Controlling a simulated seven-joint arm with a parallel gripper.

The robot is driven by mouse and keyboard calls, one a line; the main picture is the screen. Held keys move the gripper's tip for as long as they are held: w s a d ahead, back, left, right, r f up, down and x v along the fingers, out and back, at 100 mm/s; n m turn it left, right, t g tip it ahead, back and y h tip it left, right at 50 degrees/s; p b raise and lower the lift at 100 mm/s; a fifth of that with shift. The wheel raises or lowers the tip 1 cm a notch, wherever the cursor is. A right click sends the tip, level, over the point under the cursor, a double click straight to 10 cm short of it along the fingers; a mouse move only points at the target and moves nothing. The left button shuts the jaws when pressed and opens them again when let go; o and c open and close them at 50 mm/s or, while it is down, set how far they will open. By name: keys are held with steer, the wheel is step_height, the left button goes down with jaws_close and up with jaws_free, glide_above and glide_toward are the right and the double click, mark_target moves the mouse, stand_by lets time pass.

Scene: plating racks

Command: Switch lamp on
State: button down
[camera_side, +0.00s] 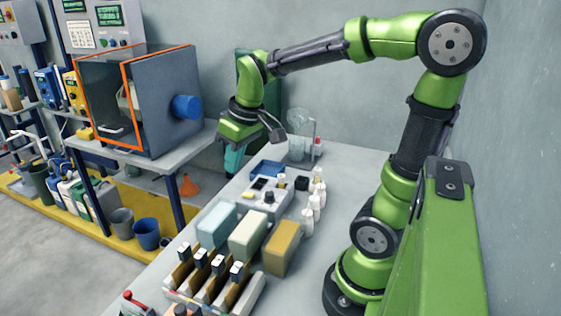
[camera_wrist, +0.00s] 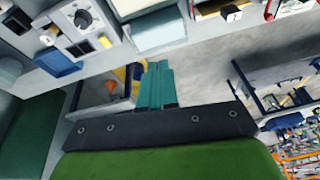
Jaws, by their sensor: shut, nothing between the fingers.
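My gripper (camera_side: 231,165) has teal fingers, shut and empty, pointing down near the left edge of the workbench in the side view. The shut fingers (camera_wrist: 157,72) also show in the middle of the wrist view. I cannot make out a lamp or tell which control is its switch. A pale control box (camera_side: 257,205) with a dark knob (camera_side: 269,196) and small dark panels stands on the bench, to the right of and below my gripper, apart from it. The box also shows at the upper left of the wrist view, with its knob (camera_wrist: 82,19).
Three blocks, pale blue (camera_side: 216,222), pale green (camera_side: 249,232) and tan (camera_side: 282,247), stand in front of the box. Small white bottles (camera_side: 307,217), a blue tray (camera_side: 267,169) and a clear beaker (camera_side: 297,146) are nearby. An orange-edged cabinet (camera_side: 165,95) stands left.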

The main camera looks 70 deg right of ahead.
mark_target(251, 193)
steer(key=w+d+f+n+g, duration=0.1)
steer(key=w+d+n+g, duration=0.2)
steer(key=d+n, duration=0.5)
steer(key=w+d+f+n+g, duration=0.2)
steer(key=w+d+n+g, duration=0.15)
steer(key=n, duration=0.75)
steer(key=shift+t, duration=0.45)
steer(key=s+f, duration=0.1)
steer(key=f, duration=0.7)
steer(key=s+f, duration=0.1)
steer(key=f, duration=0.3)
steer(key=shift+s+d+f, duration=0.1)
steer(key=shift+s+d, duration=0.25)
